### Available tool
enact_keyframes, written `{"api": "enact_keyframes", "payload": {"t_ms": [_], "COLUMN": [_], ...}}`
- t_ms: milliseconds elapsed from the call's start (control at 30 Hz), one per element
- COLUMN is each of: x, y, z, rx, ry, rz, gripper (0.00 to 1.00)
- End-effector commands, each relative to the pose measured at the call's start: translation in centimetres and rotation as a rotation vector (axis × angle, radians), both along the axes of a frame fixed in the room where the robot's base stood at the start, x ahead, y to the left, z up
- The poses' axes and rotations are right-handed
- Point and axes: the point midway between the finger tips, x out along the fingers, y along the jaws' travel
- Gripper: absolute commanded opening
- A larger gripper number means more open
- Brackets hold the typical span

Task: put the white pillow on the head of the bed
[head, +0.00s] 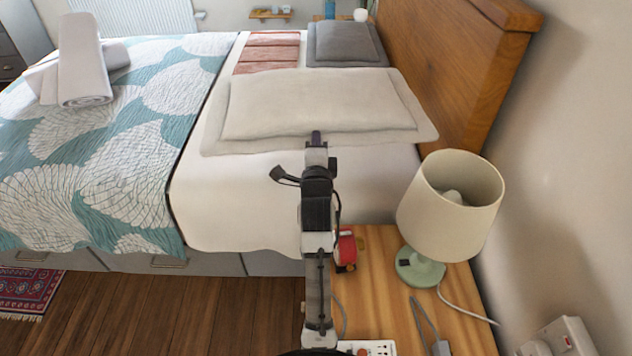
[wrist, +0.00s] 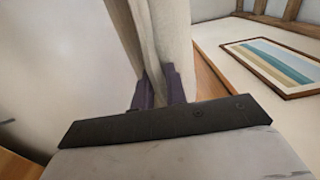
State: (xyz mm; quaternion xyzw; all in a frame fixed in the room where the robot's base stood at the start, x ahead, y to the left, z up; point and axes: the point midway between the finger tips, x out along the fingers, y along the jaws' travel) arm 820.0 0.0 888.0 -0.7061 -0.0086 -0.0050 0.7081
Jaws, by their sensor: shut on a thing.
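The white pillow (head: 320,100) is at the head end of the bed (head: 235,205), close to the wooden headboard (head: 440,60). It lies about flat with its wide border showing; I cannot tell whether it rests fully on the mattress or is held slightly above it. My gripper (head: 316,138) reaches over from the near side and is shut on the pillow's near edge. In the wrist view, the two dark fingers (wrist: 160,88) pinch the pillow's edge (wrist: 172,35). The fingertips are partly hidden in the head view.
A grey pillow (head: 345,42) and a folded red cloth (head: 268,53) lie beyond the white pillow. Rolled towels (head: 85,65) sit on the patterned cover. A lamp (head: 450,205) and a red object (head: 346,250) stand on the wooden bedside table (head: 385,290), beneath my arm.

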Motion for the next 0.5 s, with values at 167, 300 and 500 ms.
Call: {"api": "enact_keyframes", "payload": {"t_ms": [167,300,500], "x": [-0.1,0.0,0.0], "y": [-0.1,-0.1,-0.1], "z": [-4.7,-8.1,-10.7], "rx": [0.001,0.001,0.0], "ry": [0.001,-0.001,-0.006], "rz": [-0.002,-0.001,0.0], "gripper": [0.0,0.0,0.0]}}
